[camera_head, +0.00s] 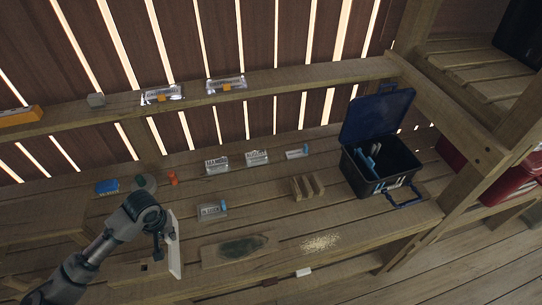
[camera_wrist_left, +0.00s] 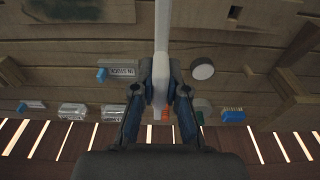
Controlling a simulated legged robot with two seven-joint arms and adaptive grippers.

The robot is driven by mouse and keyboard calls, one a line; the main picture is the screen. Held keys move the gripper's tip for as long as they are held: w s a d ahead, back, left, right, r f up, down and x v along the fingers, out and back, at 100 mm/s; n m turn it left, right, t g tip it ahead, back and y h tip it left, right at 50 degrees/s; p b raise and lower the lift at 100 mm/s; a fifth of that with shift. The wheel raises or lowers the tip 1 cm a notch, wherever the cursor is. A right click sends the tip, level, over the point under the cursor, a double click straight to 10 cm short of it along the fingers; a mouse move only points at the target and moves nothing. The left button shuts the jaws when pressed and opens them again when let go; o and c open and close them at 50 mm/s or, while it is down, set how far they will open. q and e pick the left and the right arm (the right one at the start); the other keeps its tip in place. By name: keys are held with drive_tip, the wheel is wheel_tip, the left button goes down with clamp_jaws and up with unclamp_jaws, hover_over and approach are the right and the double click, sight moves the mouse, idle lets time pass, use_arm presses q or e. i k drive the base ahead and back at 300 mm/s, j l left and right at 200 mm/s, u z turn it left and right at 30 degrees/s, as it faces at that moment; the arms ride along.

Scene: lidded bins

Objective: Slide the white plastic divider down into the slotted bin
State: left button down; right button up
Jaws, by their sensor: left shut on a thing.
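My left gripper (camera_head: 163,232) is shut on the white plastic divider (camera_head: 175,258), a thin upright panel above the workbench's front left part. In the left wrist view the two fingers (camera_wrist_left: 160,92) pinch the white divider (camera_wrist_left: 162,35) from both sides, and it shows edge-on. The dark blue bin (camera_head: 372,184) stands at the bench's right end, its lid (camera_head: 376,116) swung open at the back. Blue and pale pieces show inside the bin; its slots are too small to make out. The divider is well to the left of the bin, apart from it. My right gripper is not in view.
A wooden slotted block (camera_head: 306,188) stands left of the bin. A dark mat on a board (camera_head: 236,248) and pale crumbs (camera_head: 320,242) lie along the front. Several labelled holders, a blue brush (camera_head: 107,187) and an orange piece (camera_head: 172,178) stand behind. A shelf (camera_head: 290,80) runs above.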

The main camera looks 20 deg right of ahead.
sight(382, 171)
drive_tip(key=k+z, duration=0.15)
drive_tip(key=z, duration=0.2)
drive_tip(key=k+z, duration=0.1)
drive_tip(key=z, duration=0.2)
drive_tip(key=k+l+z, duration=0.1)
drive_tip(key=z, duration=0.25)
drive_tip(key=i+l+z, duration=0.55)
drive_tip(key=z, duration=0.15)
drive_tip(key=i+l+z, duration=0.2)
drive_tip(key=i+z, duration=0.2)
drive_tip(key=i, duration=0.7)
